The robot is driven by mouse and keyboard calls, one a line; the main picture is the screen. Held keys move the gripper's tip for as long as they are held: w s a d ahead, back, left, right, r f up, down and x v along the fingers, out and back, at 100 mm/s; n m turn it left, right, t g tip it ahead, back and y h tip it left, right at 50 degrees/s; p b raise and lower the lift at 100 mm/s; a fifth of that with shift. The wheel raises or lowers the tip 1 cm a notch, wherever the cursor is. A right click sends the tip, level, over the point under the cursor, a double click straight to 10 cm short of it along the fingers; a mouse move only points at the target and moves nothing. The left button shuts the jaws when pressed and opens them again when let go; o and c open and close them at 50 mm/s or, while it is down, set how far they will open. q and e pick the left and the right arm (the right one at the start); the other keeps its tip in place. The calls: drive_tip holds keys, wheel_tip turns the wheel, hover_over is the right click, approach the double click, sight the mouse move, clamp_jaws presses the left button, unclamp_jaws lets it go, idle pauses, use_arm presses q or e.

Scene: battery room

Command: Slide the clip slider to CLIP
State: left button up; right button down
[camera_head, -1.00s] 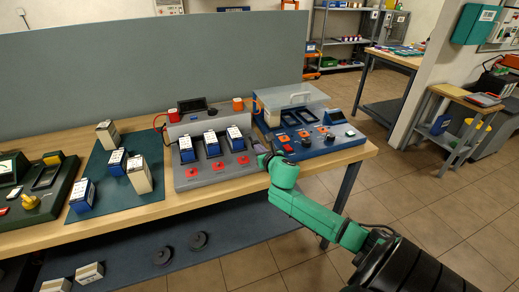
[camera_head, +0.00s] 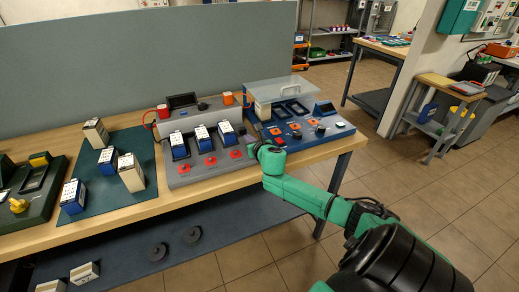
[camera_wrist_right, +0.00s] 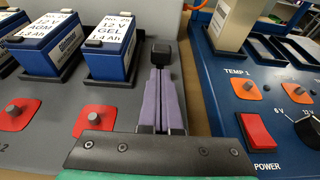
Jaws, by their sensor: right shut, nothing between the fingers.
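The grey battery station (camera_head: 190,178) stands on the wooden table. In the right wrist view, a dark slider knob (camera_wrist_right: 161,54) sits along the station's right edge; I take it for the clip slider. Its label and travel marks cannot be read. My right gripper (camera_wrist_right: 161,76) is shut and empty, its purple fingers pointing at the knob from the near side. Whether they touch it I cannot tell. My left gripper is not in view.
The blue test station (camera_head: 300,142), with a red power switch (camera_wrist_right: 256,131), is close on the right. A green mat (camera_head: 110,205) with batteries is left.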

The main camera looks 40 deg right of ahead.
drive_tip(key=v, duration=0.7)
drive_tip(key=shift+w+a+r, duration=0.1)
drive_tip(key=shift+a, duration=0.1)
drive_tip(key=shift+s, duration=0.3)
drive_tip(key=shift+f+p+v, duration=0.2)
drive_tip(key=shift+p+v, duration=0.1)
drive_tip(key=shift+v, duration=1.85)
drive_tip(key=shift+r, duration=0.2)
drive_tip(key=shift+w+d+f, duration=0.1)
drive_tip(key=shift+w+f, duration=0.1)
drive_tip(key=shift+w, duration=0.05)
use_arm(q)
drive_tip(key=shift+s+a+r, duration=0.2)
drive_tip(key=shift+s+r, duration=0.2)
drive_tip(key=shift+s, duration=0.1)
use_arm(e)
drive_tip(key=shift+r, duration=0.1)
